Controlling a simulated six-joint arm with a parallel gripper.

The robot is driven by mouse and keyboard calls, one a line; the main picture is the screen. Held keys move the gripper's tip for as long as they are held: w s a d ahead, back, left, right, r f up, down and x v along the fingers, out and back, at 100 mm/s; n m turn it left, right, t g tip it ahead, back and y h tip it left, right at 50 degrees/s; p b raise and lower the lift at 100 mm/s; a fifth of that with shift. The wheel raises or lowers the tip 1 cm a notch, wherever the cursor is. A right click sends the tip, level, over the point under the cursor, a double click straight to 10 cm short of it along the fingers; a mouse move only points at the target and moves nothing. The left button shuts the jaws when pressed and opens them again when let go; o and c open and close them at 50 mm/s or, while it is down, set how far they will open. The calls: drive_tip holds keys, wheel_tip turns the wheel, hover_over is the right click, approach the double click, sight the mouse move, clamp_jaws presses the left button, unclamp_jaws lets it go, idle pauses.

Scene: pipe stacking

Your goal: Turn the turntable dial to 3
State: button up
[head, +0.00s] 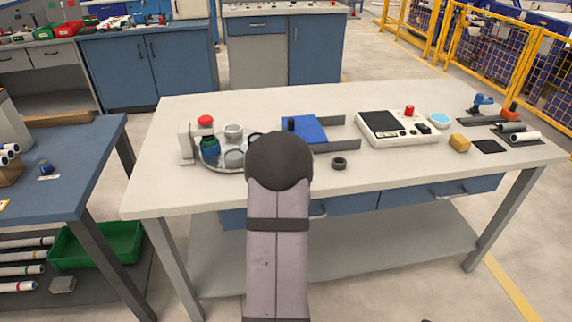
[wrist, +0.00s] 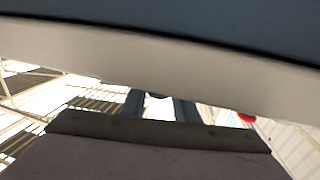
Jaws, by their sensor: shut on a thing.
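The round grey turntable (head: 212,163) stands at the left of the white table in the head view, its right side hidden by my arm. On it are a blue-green part (head: 209,146), a white cup-like part (head: 233,131) and a grey round part (head: 234,158). A white housing (head: 187,143) with a red button (head: 205,120) stands at its left. I cannot make out the dial or its numbers. In the wrist view, my gripper (wrist: 160,107) is shut on a small dark thing (wrist: 158,96), mostly hidden. The head view hides my gripper behind my arm.
A scale-like device (head: 392,128), a yellow block (head: 459,143) and several pipe parts are farther right. The table's front right is clear.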

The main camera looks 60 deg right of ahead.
drive_tip(key=shift+r, duration=0.15)
drive_tip(key=o, duration=1.1)
drive_tip(key=shift+c, duration=0.2)
drive_tip(key=shift+p+v, duration=0.3)
drive_tip(key=shift+v, duration=3.35)
